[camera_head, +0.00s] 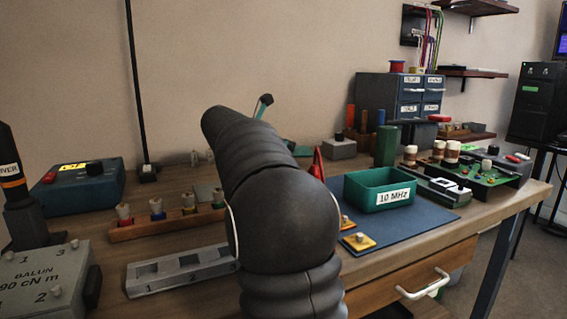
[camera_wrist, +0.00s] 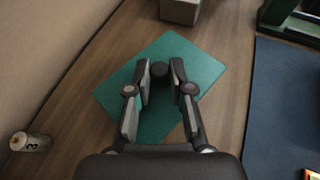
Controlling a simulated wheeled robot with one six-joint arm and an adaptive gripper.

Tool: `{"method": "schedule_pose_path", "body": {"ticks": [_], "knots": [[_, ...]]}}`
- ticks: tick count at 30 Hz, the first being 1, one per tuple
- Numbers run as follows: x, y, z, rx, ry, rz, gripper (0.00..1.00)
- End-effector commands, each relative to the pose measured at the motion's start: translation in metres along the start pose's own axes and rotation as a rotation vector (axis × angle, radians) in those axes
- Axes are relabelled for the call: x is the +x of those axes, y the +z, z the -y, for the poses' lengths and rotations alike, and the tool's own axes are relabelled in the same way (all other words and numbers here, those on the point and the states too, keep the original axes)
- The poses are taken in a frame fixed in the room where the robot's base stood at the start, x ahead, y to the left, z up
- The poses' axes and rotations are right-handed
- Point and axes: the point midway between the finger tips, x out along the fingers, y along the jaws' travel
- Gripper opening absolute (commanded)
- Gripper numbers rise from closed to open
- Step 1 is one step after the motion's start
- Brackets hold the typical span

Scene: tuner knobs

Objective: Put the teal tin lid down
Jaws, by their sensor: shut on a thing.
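The teal tin lid (camera_wrist: 207,66) is a flat, square plate with a dark round knob (camera_wrist: 160,70) in its middle. In the wrist view my gripper (camera_wrist: 160,73) is closed around the knob, with a finger on each side. The lid is over bare wooden tabletop, left of the blue mat; I cannot tell whether it touches the wood. In the head view my arm hides the gripper and most or all of the lid. An open teal tin (camera_head: 380,190) labelled 10 MHZ stands on the blue mat (camera_head: 425,222).
A grey block (camera_wrist: 180,10) stands beyond the lid, and a small cylinder marked 3 (camera_wrist: 30,142) lies left of it. The wall (camera_wrist: 50,50) is close on the left. A wooden rack of knobs (camera_head: 160,225) and a grey slotted block (camera_head: 180,270) sit left of my arm.

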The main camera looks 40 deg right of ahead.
Motion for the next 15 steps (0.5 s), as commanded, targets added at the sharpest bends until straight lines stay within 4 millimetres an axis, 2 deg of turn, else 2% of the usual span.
{"method": "schedule_pose_path", "body": {"ticks": [1, 8, 15], "knots": [[0.004, -0.009, 0.0, 0.0, 0.0, 0.0, 0.0], [0.014, -0.033, 0.0, -0.001, 0.0, 0.0, 0.0], [0.014, -0.033, 0.0, 0.0, 0.0, 0.0, 0.0]]}}
